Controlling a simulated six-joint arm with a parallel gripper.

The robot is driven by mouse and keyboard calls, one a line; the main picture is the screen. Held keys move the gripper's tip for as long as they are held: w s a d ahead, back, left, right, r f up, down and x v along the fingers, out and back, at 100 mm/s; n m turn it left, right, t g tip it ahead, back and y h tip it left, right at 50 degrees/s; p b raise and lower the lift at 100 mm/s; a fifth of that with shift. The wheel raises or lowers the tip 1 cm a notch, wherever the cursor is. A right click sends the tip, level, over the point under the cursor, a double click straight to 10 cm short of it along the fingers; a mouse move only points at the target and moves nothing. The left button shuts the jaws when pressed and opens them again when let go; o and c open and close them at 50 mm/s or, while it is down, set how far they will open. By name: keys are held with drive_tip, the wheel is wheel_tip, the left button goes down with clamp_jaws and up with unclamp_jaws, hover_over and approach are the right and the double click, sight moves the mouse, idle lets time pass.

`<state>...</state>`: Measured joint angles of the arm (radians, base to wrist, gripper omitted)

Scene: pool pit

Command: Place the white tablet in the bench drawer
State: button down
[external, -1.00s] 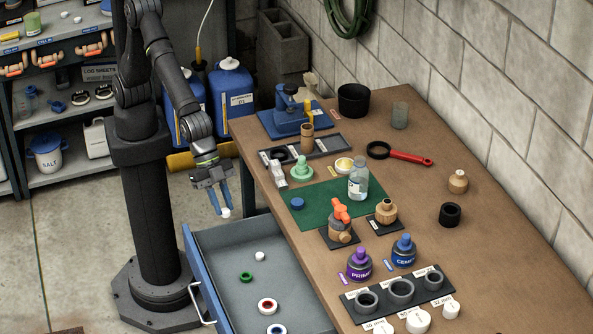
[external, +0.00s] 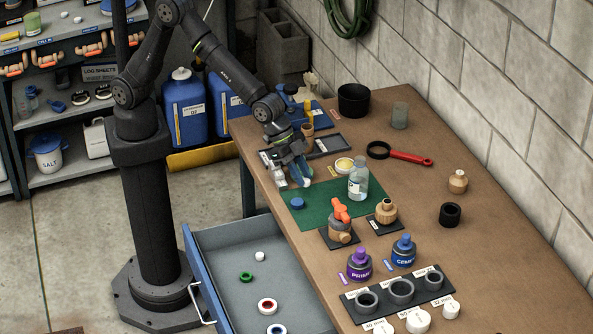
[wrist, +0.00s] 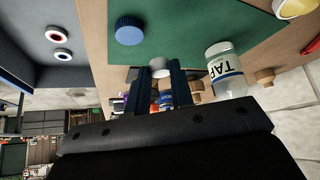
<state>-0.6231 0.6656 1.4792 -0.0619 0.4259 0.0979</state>
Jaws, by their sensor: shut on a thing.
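My gripper (external: 303,179) is over the bench at the far left end of the green mat (external: 328,206). It is shut on a small white tablet (wrist: 161,71), which shows between the fingertips in the wrist view; the external view hardly shows it. The blue-fronted bench drawer (external: 225,244) is pulled open at the lower left of the gripper. A small white piece (external: 260,256), a green ring (external: 246,277), a red-and-white ring (external: 267,305) and a blue-and-white ring (external: 276,329) lie in it. The drawer also shows in the wrist view (wrist: 30,48).
A clear bottle (external: 358,181) and a blue cap (external: 297,203) stand on the mat near my gripper. The orange-handled valve (external: 341,222), purple can (external: 359,266) and blue can (external: 403,251) stand nearer the front. The drawer has bare floor between its pieces.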

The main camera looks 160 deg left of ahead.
sight(315, 199)
drive_tip(key=a+f, duration=0.1)
drive_tip(key=a, duration=0.1)
drive_tip(key=shift+s+a+f, duration=0.1)
drive_tip(key=shift+a+f, duration=0.2)
drive_tip(key=shift+f, duration=2)
drive_tip(key=shift+f, duration=0.1)
drive_tip(key=c, duration=1.3)
unclamp_jaws()
drive_tip(key=shift+o, duration=0.2)
drive_tip(key=shift+s+r, duration=0.1)
drive_tip(key=shift+r, duration=0.3)
drive_tip(key=v, duration=1)
drive_tip(key=shift+r, duration=0.15)
drive_tip(key=shift+o, duration=0.6)
drive_tip(key=shift+s+d+r, duration=0.25)
drive_tip(key=shift+s+r, duration=0.1)
drive_tip(key=shift+r, duration=0.05)
